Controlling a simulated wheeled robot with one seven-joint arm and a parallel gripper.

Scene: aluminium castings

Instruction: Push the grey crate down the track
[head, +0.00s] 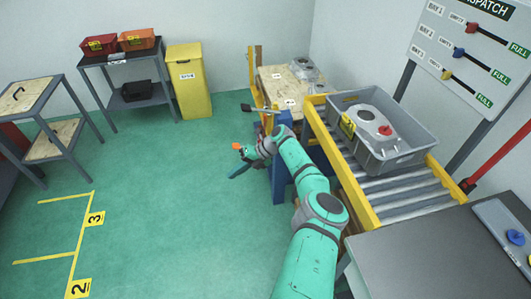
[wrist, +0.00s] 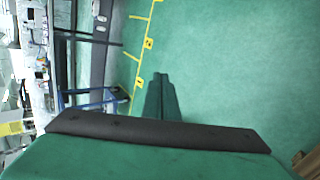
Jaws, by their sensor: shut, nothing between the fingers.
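The grey crate (head: 409,151) sits on the roller track (head: 405,190) at the right of the head view. The track has yellow side rails. My gripper (head: 234,174) is left of the track, over the green floor, apart from the crate. In the wrist view its closed fingers (wrist: 160,90) point out over the floor with nothing between them. The crate is not in the wrist view.
A blue post and a wooden-topped bench (head: 275,84) stand at the track's far end. A yellow bin (head: 189,85) and a shelf with red and orange boxes (head: 118,50) stand at the back. A grey bench (head: 430,255) is at lower right.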

